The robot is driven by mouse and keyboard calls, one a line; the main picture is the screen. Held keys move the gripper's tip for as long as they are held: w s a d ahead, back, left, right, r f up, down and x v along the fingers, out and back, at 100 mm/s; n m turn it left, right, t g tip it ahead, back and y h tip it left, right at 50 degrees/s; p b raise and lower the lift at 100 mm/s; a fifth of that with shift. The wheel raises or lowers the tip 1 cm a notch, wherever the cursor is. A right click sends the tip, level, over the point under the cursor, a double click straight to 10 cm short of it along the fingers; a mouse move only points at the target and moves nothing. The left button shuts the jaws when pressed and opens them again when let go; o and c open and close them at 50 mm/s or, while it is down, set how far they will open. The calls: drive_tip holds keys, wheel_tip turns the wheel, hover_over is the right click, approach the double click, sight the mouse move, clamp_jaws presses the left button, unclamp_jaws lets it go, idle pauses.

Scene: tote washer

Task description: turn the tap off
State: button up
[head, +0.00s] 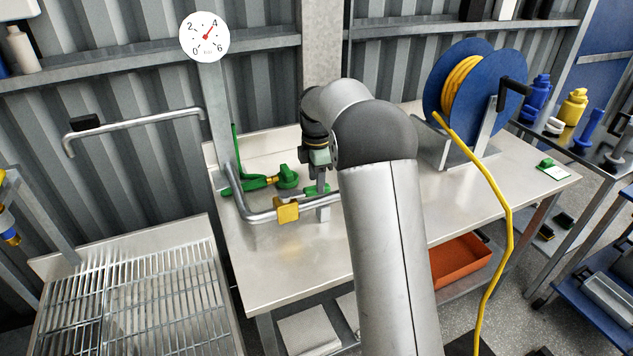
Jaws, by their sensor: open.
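A silver pipe (262,214) runs along the back left of the steel bench, with a yellow block (287,211) on it. Green fittings lie behind it: a green round handwheel (288,177) on a short brass-coloured stem and a long green bar (245,186). A smaller green piece (314,190) shows right beside my gripper. I cannot tell for sure which green part is the tap's handle. My gripper (322,208) points down at the pipe's right end, right of the yellow block. It is open; its fingertips are small here, and contact cannot be made out.
A round dial (204,37) above the pipe has its red needle near 4. A blue reel (464,88) with yellow hose stands at the bench's right. A slatted metal rack (130,310) is at left. The bench front (280,270) is clear.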

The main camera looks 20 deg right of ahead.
drive_tip(key=shift+f, duration=0.9)
clamp_jaws()
drive_tip(key=shift+s+d, duration=0.1)
